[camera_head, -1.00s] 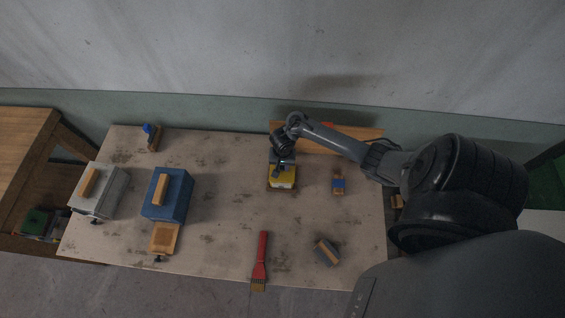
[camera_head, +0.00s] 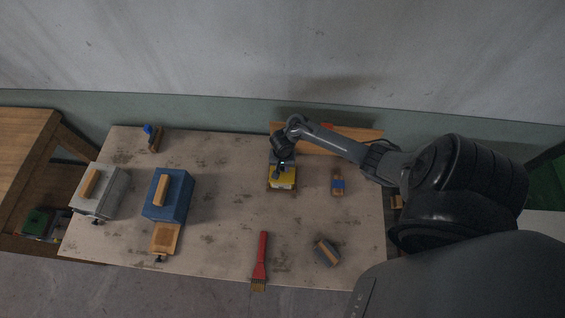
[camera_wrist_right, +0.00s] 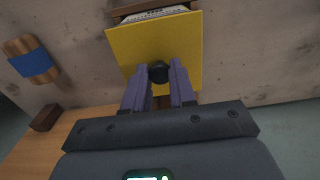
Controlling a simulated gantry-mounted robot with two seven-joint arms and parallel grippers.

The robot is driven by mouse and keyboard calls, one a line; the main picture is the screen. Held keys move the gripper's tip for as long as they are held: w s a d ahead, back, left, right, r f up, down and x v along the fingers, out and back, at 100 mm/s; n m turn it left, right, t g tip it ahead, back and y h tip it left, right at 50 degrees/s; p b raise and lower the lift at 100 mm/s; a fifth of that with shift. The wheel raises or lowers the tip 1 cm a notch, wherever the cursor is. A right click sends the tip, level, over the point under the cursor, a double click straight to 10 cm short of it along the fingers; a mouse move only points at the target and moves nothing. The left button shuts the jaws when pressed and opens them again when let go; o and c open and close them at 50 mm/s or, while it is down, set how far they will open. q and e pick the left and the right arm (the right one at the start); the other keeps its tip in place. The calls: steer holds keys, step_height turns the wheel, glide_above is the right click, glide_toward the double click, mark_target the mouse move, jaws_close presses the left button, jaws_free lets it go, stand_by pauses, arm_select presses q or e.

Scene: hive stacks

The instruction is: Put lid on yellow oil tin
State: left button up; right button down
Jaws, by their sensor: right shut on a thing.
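The flat square yellow lid (camera_wrist_right: 155,50) has a black knob (camera_wrist_right: 158,72) in its middle. In the right wrist view my right gripper (camera_wrist_right: 158,78) is shut on the knob. The lid lies over the yellow oil tin (camera_head: 283,185), whose pale label (camera_wrist_right: 152,15) shows past the lid's far edge. The lid hides the tin's top, so I cannot tell whether the two touch. In the head view the gripper (camera_head: 281,172) is directly over the tin, towards the back of the table. My left gripper is out of view.
A blue-banded wooden block (camera_head: 338,183) lies to the right of the tin. A wooden board (camera_head: 350,142) lies behind. A blue box (camera_head: 178,205) and a grey box (camera_head: 103,202) stand at left. A red-handled brush (camera_head: 261,260) lies in front. The table (camera_head: 225,200) between is clear.

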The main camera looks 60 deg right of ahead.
steer(key=shift+f+p, duration=0.2)
steer(key=shift+p, duration=0.2)
stand_by(0.8)
steer(key=c, duration=0.9)
jaws_free()
steer(key=o, duration=0.5)
steer(key=shift+o, duration=0.2)
steer(key=shift+r, duration=0.15)
step_height(320, 180, up, 3)
steer(key=p, duration=0.3)
steer(key=shift+p, duration=0.4)
step_height(320, 180, up, 3)
steer(key=p, duration=0.5)
steer(key=shift+r, duration=0.35)
